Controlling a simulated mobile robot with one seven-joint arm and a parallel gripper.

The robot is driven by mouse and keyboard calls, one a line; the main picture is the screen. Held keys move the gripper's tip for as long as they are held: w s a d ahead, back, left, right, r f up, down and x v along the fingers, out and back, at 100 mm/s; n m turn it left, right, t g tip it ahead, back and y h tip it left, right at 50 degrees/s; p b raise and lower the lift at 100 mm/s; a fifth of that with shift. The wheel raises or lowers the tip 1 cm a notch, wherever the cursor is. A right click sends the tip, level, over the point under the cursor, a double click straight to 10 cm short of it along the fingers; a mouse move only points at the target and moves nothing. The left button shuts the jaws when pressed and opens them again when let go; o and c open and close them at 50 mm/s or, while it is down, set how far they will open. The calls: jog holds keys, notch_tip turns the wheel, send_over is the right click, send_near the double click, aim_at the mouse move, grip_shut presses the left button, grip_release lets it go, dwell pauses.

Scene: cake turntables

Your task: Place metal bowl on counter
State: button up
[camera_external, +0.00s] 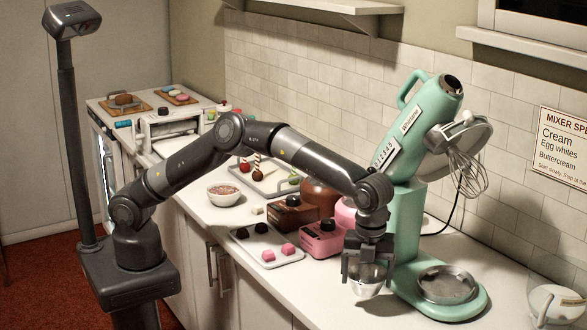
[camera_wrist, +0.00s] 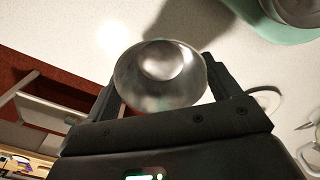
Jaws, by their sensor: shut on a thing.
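The metal bowl (camera_external: 366,283) is a small silvery bowl held between the fingers of my gripper (camera_external: 367,270), near the front edge of the white counter (camera_external: 412,312). In the wrist view the metal bowl (camera_wrist: 160,75) sits between both dark fingers of my gripper (camera_wrist: 165,95), and its shiny inside faces the camera. My gripper is shut on the bowl. The bowl appears to be over the counter, left of the mixer base. I cannot tell whether its underside touches the counter.
A mint-green stand mixer (camera_external: 405,215) with a metal pan (camera_external: 447,284) on its base stands just right of my gripper. A tray with pink and black pieces (camera_external: 268,249), a pink box (camera_external: 321,240) and a bowl of food (camera_external: 223,194) lie left. Counter in front of the mixer is clear.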

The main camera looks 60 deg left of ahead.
aim_at(371, 290)
jog(key=shift+w+f, duration=0.5)
jog(key=shift+w, duration=0.35)
jog(key=shift+f, duration=2)
jog(key=shift+f, duration=0.2)
jog(key=o, duration=0.9)
jog(key=shift+r, duration=0.15)
